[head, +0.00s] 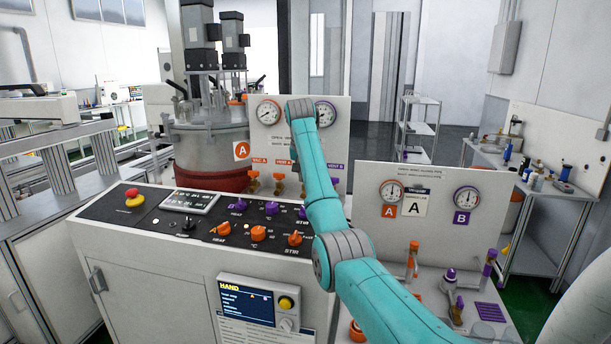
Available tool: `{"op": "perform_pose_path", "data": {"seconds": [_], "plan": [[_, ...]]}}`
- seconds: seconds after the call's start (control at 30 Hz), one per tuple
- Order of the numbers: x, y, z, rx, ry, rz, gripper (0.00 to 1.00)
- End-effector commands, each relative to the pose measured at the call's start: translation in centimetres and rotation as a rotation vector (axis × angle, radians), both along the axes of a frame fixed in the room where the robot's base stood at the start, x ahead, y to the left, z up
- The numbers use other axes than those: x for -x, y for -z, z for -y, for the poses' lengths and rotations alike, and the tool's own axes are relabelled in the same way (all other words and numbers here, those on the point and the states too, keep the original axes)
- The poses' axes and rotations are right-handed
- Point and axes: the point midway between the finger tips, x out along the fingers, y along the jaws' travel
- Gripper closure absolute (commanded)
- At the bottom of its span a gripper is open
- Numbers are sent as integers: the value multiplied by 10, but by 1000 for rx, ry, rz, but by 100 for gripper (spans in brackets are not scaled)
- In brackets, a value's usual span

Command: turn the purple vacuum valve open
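A white panel (265,135) with two gauges stands behind the console. Under its left gauge are orange labels reading VAC A and VENT A, with orange-handled valves (278,182) below them. At its right edge is a purple label that seems to read VENT B, with a purple-handled valve (336,184) below it. My teal arm crosses in front of the panel and covers the stretch between the orange and purple labels. No purple vacuum label or valve can be made out there. My gripper does not show; the arm's far end is hidden behind its own links.
The console (155,235) with orange and purple knobs and a red stop button (132,193) stands in front of the panel. A second gauge panel (430,210) with orange and purple valves is at right. A steel vessel (208,145) stands at back left.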

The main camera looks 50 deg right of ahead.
Motion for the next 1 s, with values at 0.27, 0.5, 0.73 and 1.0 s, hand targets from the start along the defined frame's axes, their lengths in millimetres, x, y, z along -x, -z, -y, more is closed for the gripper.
{"op": "perform_pose_path", "data": {"seconds": [0.27, 0.5, 0.73, 1.0], "plan": [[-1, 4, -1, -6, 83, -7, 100], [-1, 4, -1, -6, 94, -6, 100], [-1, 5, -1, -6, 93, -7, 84], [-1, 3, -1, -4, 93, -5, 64]]}}
